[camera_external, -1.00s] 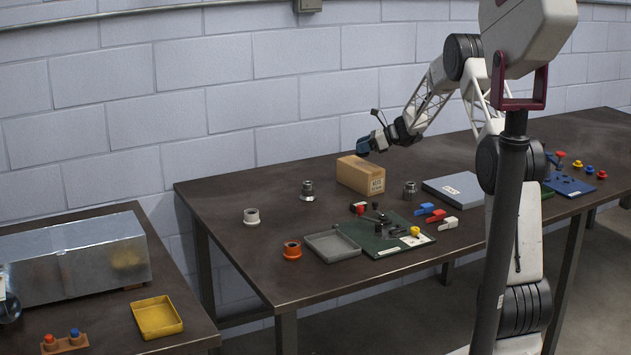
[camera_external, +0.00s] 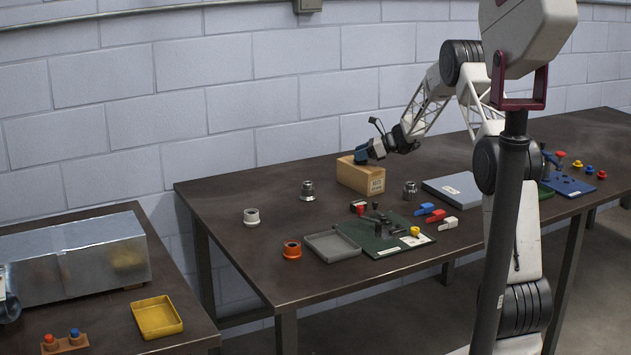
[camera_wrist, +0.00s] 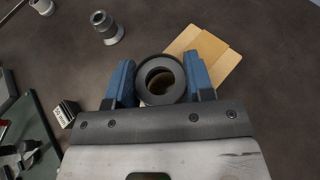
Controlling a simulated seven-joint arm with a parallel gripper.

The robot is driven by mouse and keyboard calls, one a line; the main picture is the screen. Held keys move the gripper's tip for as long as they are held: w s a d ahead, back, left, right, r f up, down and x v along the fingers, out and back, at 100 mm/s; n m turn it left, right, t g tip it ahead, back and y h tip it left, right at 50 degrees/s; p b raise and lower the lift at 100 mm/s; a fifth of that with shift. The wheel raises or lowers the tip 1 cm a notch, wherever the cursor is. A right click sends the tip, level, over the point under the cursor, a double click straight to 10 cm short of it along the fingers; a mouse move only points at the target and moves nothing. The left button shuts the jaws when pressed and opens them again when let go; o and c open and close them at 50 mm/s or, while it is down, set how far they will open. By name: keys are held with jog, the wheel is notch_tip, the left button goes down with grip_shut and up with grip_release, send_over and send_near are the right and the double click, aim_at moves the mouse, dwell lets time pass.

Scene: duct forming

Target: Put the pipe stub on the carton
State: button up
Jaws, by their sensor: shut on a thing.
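The pipe stub (camera_wrist: 160,80) is a dark grey ring with an open bore, seen end-on in the wrist view. My gripper (camera_wrist: 161,83) is shut on it, with a blue finger on each side. The carton (camera_external: 361,175) is a tan box with a label on its front, standing on the large table. Its tan top (camera_wrist: 213,58) shows behind the stub in the wrist view. In the external view my gripper (camera_external: 361,155) is at the carton's top; the fingers hide the stub there. I cannot tell whether the stub touches the carton.
Metal fittings stand left (camera_external: 307,191) and right (camera_external: 410,190) of the carton. A white ring (camera_external: 251,216), an orange ring (camera_external: 292,250), a grey tray (camera_external: 332,247) and a green board (camera_external: 388,245) with parts lie nearer. A grey flat box (camera_external: 458,189) lies to the right.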

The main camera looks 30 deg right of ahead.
jog(key=shift+f, duration=0.15)
jog(key=o, duration=0.9)
jog(key=shift+o, duration=0.2)
jog(key=v, duration=1.2)
dwell(0.5)
